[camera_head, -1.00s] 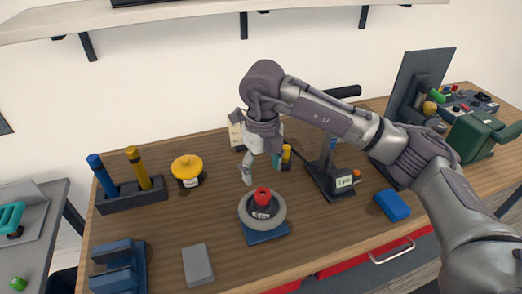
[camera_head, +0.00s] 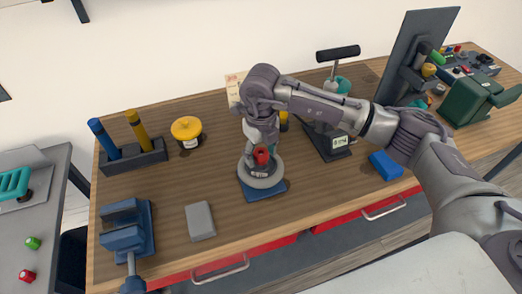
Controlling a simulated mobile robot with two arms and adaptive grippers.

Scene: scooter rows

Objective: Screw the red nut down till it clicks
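The red nut (camera_head: 261,156) sits at the centre of a grey wheel-like ring (camera_head: 275,177) on a blue base (camera_head: 268,193), near the middle of the wooden bench. My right gripper (camera_head: 262,150) points down from above, its fingers at the nut. One finger shows just left of the nut; the other is partly hidden, so I cannot tell whether they touch or grip it. My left gripper is not in view.
Behind the ring stand a black stand with a small display (camera_head: 330,143) and a yellow-topped pot (camera_head: 187,130). A grey block (camera_head: 200,221) and blue vise (camera_head: 127,228) lie to the left, a blue block (camera_head: 386,166) to the right. Bare wood lies between them.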

